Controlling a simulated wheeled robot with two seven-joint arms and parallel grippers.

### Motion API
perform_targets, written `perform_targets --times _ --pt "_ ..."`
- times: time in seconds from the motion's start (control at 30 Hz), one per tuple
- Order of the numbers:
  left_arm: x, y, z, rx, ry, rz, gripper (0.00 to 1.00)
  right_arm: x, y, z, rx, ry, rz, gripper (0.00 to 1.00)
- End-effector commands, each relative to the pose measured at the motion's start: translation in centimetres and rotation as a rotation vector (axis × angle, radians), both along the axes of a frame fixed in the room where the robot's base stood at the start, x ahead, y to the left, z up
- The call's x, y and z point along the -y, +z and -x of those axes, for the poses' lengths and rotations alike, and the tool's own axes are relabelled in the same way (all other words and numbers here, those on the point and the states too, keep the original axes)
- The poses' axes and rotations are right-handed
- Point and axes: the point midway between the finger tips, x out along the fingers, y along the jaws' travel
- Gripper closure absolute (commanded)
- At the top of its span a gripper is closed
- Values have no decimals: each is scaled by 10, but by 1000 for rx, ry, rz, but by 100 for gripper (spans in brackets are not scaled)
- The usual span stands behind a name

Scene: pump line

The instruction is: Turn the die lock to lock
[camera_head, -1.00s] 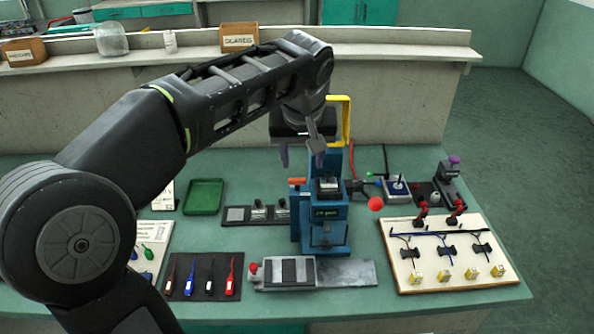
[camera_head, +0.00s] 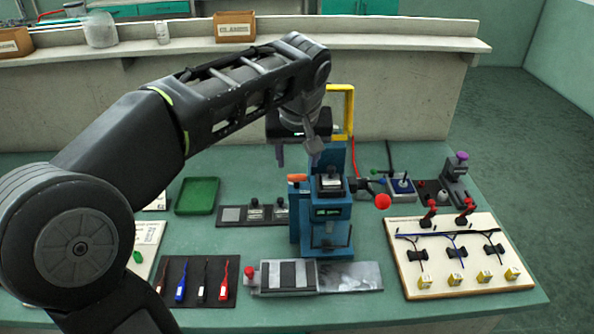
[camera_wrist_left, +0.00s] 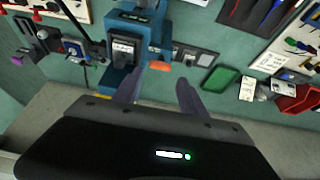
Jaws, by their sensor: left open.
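A blue press (camera_head: 328,222) stands upright near the middle of the green bench. A short orange handle (camera_head: 297,178), which looks like the die lock, sticks out from the left of its top. My left gripper (camera_head: 297,155) is open and empty, with its dark purple fingers pointing down above and behind the handle. In the left wrist view, the orange handle (camera_wrist_left: 160,66) lies just beyond the gap between the open fingertips (camera_wrist_left: 160,88), apart from them. The press (camera_wrist_left: 125,50) is left of it there. My right gripper is not in view.
A red-knobbed lever (camera_head: 383,202) juts from the press's right side, and a yellow frame (camera_head: 343,105) rises behind it. A grey slide fixture (camera_head: 285,277) lies in front. A wiring board (camera_head: 460,262) is at the right; a green tray (camera_head: 198,196) sits at the left.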

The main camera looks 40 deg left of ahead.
Motion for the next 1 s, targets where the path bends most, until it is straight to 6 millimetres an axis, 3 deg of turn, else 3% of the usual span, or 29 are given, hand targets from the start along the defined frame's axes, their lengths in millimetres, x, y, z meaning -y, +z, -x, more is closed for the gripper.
perform_targets --times 0.33,0.73,1.0 --pt "-12 -49 -15 -4 1 1 51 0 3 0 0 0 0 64" --pt "-14 -57 -18 0 -1 1 51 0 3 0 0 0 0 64" --pt "-14 -57 -18 0 -1 1 73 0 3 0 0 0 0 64"
